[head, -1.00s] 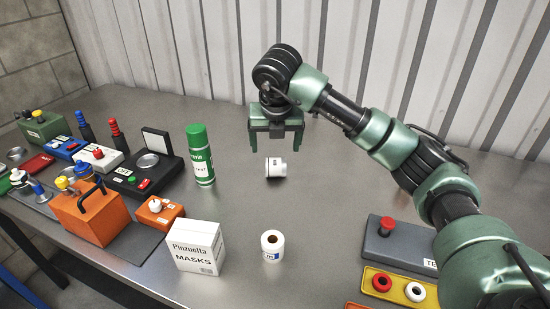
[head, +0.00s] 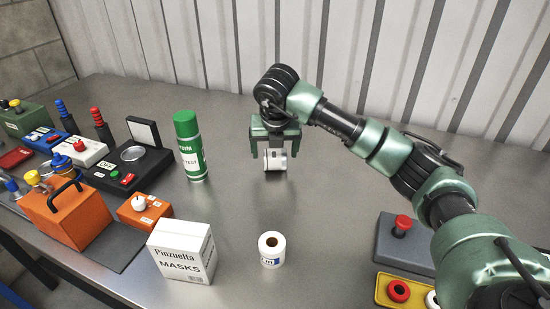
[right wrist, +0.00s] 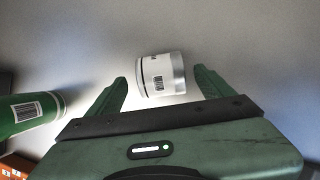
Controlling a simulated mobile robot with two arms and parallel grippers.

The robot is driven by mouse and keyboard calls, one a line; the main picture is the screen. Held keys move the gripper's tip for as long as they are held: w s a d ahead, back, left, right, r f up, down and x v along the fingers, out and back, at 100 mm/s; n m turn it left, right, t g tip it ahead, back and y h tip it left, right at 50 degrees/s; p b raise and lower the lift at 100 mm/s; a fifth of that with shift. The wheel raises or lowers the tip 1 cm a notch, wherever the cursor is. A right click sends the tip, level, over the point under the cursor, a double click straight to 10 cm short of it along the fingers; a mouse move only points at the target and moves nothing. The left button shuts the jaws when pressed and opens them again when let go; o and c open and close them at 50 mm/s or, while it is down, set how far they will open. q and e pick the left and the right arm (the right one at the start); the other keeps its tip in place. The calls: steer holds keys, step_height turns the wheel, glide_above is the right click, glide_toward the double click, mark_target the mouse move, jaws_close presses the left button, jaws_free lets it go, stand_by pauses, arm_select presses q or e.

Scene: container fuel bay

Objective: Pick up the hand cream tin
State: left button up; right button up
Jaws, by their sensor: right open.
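The hand cream tin appears to be the small white cylinder (head: 275,163) with a dark band and a barcode label, lying on its side on the metal bench. It also shows in the right wrist view (right wrist: 162,75), with a grey end at the right. My right gripper (head: 275,152) is open, pointing down over the tin. In the right wrist view its two green fingertips (right wrist: 161,84) stand on either side of the tin, with a visible gap at each side. Whether the fingers reach far enough down around it is hard to tell. My left gripper is not in view.
A green spray can (head: 190,147) stands left of the tin. A white roll (head: 271,250) and a masks box (head: 182,252) stand nearer the front. Boxes with buttons fill the left; a grey red-button box (head: 405,244) is at the right. A corrugated wall (head: 210,50) is behind.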

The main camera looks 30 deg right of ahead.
mark_target(275, 152)
steer(key=x, duration=0.3)
steer(key=shift+d+f, duration=0.1)
steer(key=c, duration=1.6)
